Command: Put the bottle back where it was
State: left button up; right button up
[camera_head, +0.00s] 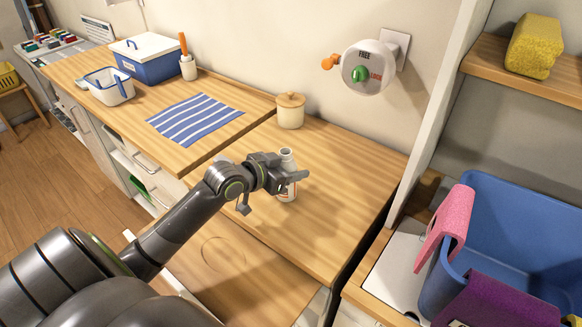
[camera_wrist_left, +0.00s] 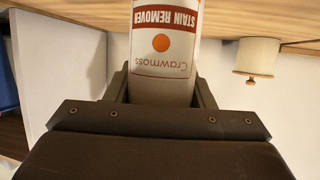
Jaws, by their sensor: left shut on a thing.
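The bottle (camera_head: 287,160) is white with a red and white label. In the left wrist view the bottle (camera_wrist_left: 163,45) shows the words "Stain Remover" and an orange dot. My left gripper (camera_head: 284,178) is shut around the bottle's body, over the right part of the wooden counter. In the left wrist view the left gripper's fingers (camera_wrist_left: 160,85) sit on both sides of the bottle. I cannot tell whether the bottle's base touches the counter. My right gripper is not in view. A faint round ring mark (camera_head: 223,251) shows on the lower wooden surface near the front.
A lidded cream jar (camera_head: 290,111) stands behind the bottle, against the wall. A striped cloth (camera_head: 195,119), a white basket (camera_head: 109,87) and a blue box (camera_head: 150,62) lie left. A blue tub (camera_head: 520,225) stands right. The counter (camera_head: 345,190) right of the bottle is clear.

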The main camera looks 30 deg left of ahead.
pick_arm(q)
jog(key=o, duration=1.1)
jog(key=shift+r, duration=0.1)
jog(key=shift+p+v, duration=0.95)
jog(key=shift+v, duration=5.05)
jog(key=shift+r, duration=0.1)
